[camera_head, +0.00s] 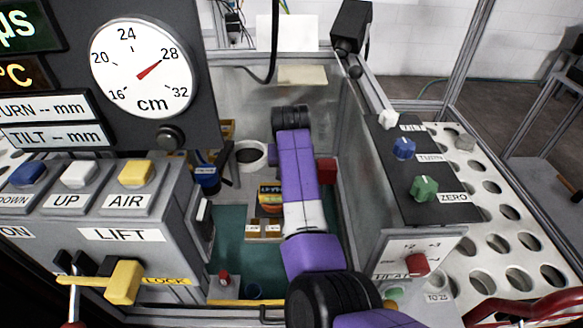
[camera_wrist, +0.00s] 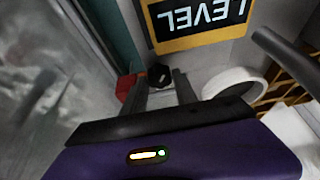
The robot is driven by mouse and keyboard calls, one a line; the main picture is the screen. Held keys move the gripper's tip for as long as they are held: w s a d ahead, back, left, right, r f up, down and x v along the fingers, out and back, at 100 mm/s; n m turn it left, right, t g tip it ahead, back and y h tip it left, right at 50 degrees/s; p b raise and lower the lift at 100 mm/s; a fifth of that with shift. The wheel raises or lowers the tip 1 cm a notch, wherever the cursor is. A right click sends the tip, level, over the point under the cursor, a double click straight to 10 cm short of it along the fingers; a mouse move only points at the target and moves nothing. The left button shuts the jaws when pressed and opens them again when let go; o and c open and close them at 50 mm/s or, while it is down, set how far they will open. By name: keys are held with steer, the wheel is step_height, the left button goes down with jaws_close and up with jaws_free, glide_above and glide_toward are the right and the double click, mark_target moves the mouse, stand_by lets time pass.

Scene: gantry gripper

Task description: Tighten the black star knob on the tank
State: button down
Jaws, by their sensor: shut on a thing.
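In the wrist view the black star knob (camera_wrist: 159,74) shows as a small dark shape between the tips of my gripper (camera_wrist: 161,82). The two grey fingers stand on either side of it, and the gripper is shut on it. The fingers hide part of the knob, and its turn angle cannot be told. In the head view my purple arm reaches into the enclosure and hides the gripper and the knob. Which surface is the tank's is not clear from these views.
A red block (camera_wrist: 127,87) sits left of the knob, and a yellow-framed LEVEL sign (camera_wrist: 200,47) is beyond it. A white round container (camera_wrist: 236,80) and a dark bar (camera_wrist: 287,58) are on the right. In the head view, control panels (camera_head: 418,170) flank the enclosure.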

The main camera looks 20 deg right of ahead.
steer(key=m+h, duration=0.1)
steer(key=m, duration=0.2)
steer(key=shift+w+m+g+b, duration=0.15)
steer(key=shift+m+g+b, duration=0.15)
steer(key=shift+m+g, duration=0.1)
steer(key=m+h+b, duration=0.1)
steer(key=m, duration=0.1)
steer(key=shift+a+f+m+g+b, duration=0.1)
steer(key=shift+m+g+b, duration=0.2)
steer(key=shift+g, duration=0.1)
steer(key=m+g+b, duration=0.1)
steer(key=m+b, duration=0.1)
steer(key=m, duration=0.1)
steer(key=shift+w+h+b, duration=0.1)
steer(key=shift+h+b, duration=0.3)
steer(key=shift+m+g+b, duration=0.3)
steer(key=shift+m+b, duration=0.45)
steer(key=shift+m, duration=0.05)
steer(key=c, duration=1)
jaws_free()
steer(key=shift+o, duration=0.2)
steer(key=shift+r, duration=0.2)
